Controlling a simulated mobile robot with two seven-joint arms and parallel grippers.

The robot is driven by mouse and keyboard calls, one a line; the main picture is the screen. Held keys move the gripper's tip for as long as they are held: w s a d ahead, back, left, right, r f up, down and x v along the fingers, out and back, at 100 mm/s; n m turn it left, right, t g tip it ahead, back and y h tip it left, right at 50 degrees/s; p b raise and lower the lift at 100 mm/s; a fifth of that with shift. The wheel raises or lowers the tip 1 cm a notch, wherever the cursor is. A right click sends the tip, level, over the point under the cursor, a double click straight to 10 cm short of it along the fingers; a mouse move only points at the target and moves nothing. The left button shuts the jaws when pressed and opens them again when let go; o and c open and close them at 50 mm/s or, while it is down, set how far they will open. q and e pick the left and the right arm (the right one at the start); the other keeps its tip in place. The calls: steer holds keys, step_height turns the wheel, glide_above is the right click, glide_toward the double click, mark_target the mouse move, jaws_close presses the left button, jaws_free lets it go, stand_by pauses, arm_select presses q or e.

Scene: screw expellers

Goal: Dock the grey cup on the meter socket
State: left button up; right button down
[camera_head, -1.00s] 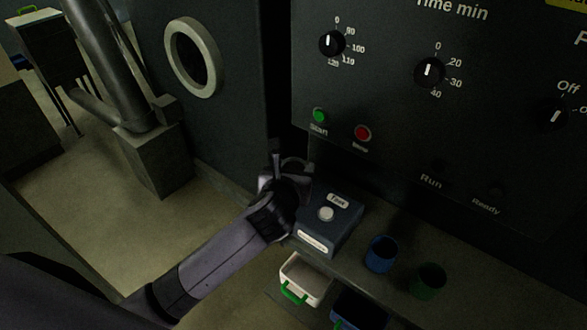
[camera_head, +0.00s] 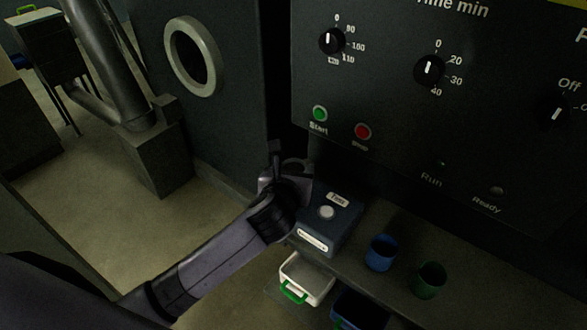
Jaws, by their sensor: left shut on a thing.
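My left gripper (camera_head: 282,172) is at the back left of the shelf, beside the meter box and in front of the dark panel. It is shut on a small greyish thing that looks like the grey cup, mostly hidden by the fingers. The meter (camera_head: 318,238) is a blue-grey box with white labels and a pale round spot (camera_head: 327,212) on top, which looks like its socket. The spot is bare. The gripper is to its upper left in the picture, apart from the spot. My right gripper is not in view.
A blue cup (camera_head: 381,252) and a green cup (camera_head: 429,280) stand right of the meter on the shelf. A white bin with a green handle (camera_head: 306,279) and a blue bin (camera_head: 358,311) are at the shelf's front. The control panel (camera_head: 400,110) rises behind.

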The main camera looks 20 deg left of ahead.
arm_select(q)
steer(key=shift+f, duration=0.3)
steer(key=o, duration=0.9)
steer(key=shift+c, duration=0.2)
steer(key=shift+v, duration=1.55)
steer(key=v, duration=0.8)
